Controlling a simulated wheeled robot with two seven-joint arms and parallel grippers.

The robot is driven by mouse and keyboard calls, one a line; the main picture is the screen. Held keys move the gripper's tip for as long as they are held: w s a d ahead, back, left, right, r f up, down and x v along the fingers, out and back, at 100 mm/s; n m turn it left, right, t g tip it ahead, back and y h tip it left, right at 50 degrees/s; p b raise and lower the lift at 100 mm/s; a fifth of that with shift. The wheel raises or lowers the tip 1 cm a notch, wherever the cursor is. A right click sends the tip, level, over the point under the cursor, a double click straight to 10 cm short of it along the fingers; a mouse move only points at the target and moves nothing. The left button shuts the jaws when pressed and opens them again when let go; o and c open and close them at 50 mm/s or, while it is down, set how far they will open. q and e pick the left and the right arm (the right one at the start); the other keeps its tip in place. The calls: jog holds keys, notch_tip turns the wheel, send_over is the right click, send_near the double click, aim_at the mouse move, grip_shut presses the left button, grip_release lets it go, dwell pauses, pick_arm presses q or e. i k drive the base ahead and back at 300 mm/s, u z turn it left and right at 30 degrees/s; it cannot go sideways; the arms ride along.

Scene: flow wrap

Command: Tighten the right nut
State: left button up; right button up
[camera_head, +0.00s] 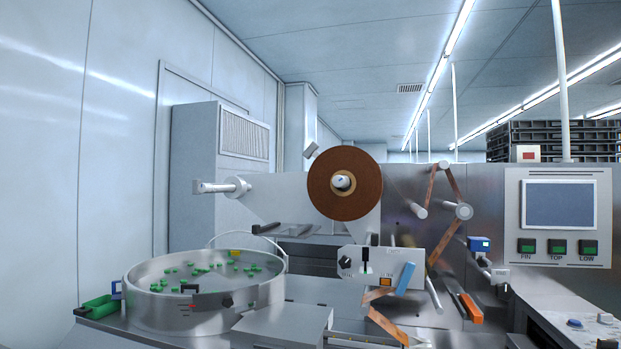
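A brown film roll (325,198) is mounted upright on the flow wrap machine. A light metal hub piece (343,182) sits at its centre; it may be the right nut, but its fit against the roll is too small to tell. To the left, a bare metal spindle (212,187) sticks out with a round collar or nut (238,187) on it and no roll. Neither of my grippers shows in the head view.
A round steel bowl (160,305) with green pieces stands at the lower left. Brown film runs over rollers (464,211) right of the roll. A control panel (558,218) with a screen and green buttons stands at the right.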

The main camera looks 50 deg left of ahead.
aim_at(339, 181)
jog(key=u, duration=0.7)
jog(key=i, duration=0.35)
